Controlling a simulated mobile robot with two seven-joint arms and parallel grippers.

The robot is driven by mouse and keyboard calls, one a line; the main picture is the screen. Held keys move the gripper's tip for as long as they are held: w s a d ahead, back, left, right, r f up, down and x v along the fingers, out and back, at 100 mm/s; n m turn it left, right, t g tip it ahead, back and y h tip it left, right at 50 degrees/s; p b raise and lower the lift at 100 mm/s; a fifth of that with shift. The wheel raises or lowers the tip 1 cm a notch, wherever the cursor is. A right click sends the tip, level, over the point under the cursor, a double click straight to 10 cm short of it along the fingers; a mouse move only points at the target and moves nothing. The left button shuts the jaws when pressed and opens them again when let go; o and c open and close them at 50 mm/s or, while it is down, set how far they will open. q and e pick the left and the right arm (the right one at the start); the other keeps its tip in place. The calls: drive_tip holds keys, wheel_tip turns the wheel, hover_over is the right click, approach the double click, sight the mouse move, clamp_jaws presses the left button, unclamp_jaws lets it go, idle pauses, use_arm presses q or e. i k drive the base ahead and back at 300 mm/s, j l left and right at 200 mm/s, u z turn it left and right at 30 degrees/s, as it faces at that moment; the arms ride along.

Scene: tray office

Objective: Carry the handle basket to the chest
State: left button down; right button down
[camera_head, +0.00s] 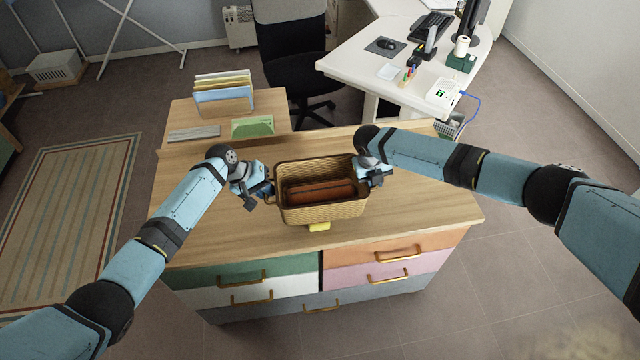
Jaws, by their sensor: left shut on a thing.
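The handle basket (322,211) is a tan woven basket with a darker rim and a reddish-brown long thing (320,190) inside. It appears level, over the wooden top of the chest (420,215) with coloured drawers. I cannot tell whether it touches the top. My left gripper (266,190) is shut on the basket's left side. My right gripper (372,174) is at the basket's right side; its fingertips are too hidden to tell whether it is shut.
A small yellow thing (319,227) lies at the chest's front edge, partly behind the basket. The chest top's right side is clear.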

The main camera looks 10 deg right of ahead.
sight(385, 190)
drive_tip(key=l, duration=0.4)
drive_tip(key=i+l, duration=0.15)
drive_tip(key=l, duration=0.7)
drive_tip(key=i, duration=0.05)
